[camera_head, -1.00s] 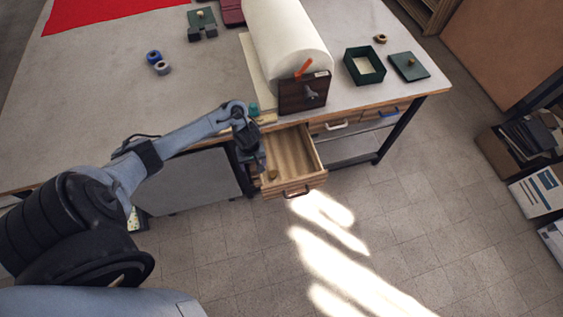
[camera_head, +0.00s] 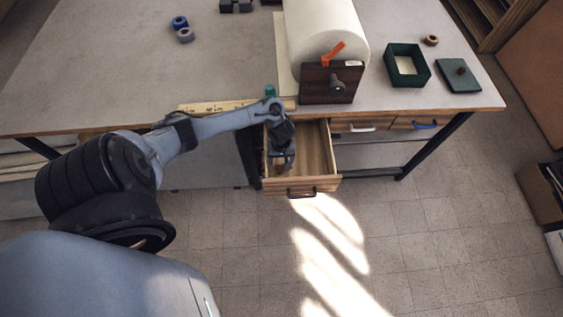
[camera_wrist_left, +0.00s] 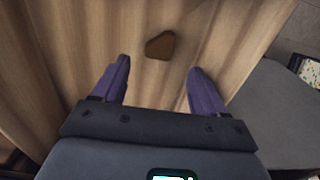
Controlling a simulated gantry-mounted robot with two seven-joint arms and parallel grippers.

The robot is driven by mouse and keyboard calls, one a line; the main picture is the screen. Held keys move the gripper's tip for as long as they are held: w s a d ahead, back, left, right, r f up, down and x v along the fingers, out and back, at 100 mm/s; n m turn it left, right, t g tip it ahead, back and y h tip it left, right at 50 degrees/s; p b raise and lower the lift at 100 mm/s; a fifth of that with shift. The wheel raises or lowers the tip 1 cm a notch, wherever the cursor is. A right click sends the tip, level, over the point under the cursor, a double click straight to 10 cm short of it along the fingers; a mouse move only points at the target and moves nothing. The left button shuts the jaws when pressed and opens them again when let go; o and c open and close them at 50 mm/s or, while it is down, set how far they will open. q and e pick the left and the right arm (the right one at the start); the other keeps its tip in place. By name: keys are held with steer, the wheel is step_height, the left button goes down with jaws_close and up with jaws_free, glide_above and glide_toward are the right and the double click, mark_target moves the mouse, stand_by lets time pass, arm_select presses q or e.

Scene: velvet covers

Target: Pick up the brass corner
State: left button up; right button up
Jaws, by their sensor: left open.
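The brass corner (camera_wrist_left: 160,45) is a small brown-gold piece with rounded edges. It lies on the bare wooden floor of the open drawer (camera_head: 318,160). My left gripper (camera_wrist_left: 156,78) is open and empty, with its two purple-grey fingers pointing toward the corner. In the left wrist view the corner lies just beyond the fingertips, roughly centred between them, and not between the fingers. In the head view my left gripper (camera_head: 283,162) is over the left part of the drawer and hides most of that area. My right gripper is not in view.
The drawer's front with a dark handle (camera_head: 301,192) faces me. On the bench above are a big cream roll (camera_head: 325,30), a dark wooden block (camera_head: 314,85), a green open box (camera_head: 406,66) and its lid (camera_head: 458,75). Floor is clear in front.

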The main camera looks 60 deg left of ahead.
mark_target(282, 166)
arm_select(q)
steer(key=shift+f+b, duration=1.45)
steer(key=shift+f, duration=1.35)
steer(key=shift+w, duration=0.1)
steer(key=c, duration=1.1)
steer(key=shift+r, duration=0.2)
